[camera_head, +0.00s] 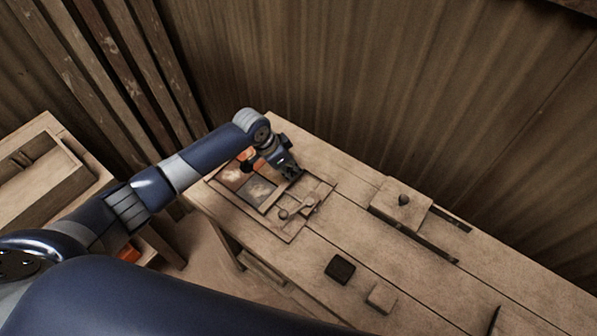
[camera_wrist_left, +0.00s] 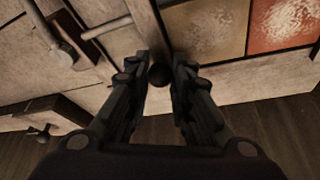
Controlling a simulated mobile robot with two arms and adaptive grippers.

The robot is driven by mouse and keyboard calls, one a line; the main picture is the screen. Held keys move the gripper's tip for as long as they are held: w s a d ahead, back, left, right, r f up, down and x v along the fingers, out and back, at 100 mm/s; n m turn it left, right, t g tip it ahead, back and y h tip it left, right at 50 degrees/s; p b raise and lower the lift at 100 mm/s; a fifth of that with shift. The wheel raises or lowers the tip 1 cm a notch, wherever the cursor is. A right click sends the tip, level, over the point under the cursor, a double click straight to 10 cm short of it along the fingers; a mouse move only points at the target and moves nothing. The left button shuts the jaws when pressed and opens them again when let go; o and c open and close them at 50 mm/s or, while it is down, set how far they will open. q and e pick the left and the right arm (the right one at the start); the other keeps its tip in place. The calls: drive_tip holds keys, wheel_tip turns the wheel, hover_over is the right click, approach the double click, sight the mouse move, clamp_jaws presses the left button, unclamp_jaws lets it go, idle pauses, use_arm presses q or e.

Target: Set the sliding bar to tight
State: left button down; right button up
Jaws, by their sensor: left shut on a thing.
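The wooden tile frame (camera_head: 291,236) lies at the left end of the workbench. It holds an orange tile (camera_wrist_left: 283,22) and brownish glossy tiles (camera_wrist_left: 205,28) side by side. The sliding bar (camera_wrist_left: 147,22) is a wooden strip beside the tiles, with a round dark knob (camera_wrist_left: 159,75) at its end. My left gripper (camera_head: 292,174) is over the far side of the frame. In the left wrist view its two fingers (camera_wrist_left: 160,82) are closed around the knob. The head view hides the knob behind the gripper. My right gripper is not in view.
Wooden lever pieces (camera_head: 297,208) lie in the frame beside the bar. Right along the bench are a knobbed wooden block (camera_head: 401,205) on a dark rail, a dark block (camera_head: 340,268) and a pale block (camera_head: 381,298). A corrugated wall (camera_head: 400,80) stands behind. A wooden tray (camera_head: 78,185) is left.

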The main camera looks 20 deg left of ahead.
use_arm(q)
drive_tip(key=c, duration=1.4)
unclamp_jaws()
drive_tip(key=shift+d, duration=0.1)
drive_tip(key=shift+r, duration=0.35)
drive_tip(key=v, duration=1.1)
drive_tip(key=shift+s+r, duration=0.1)
drive_tip(key=shift+s, duration=0.05)
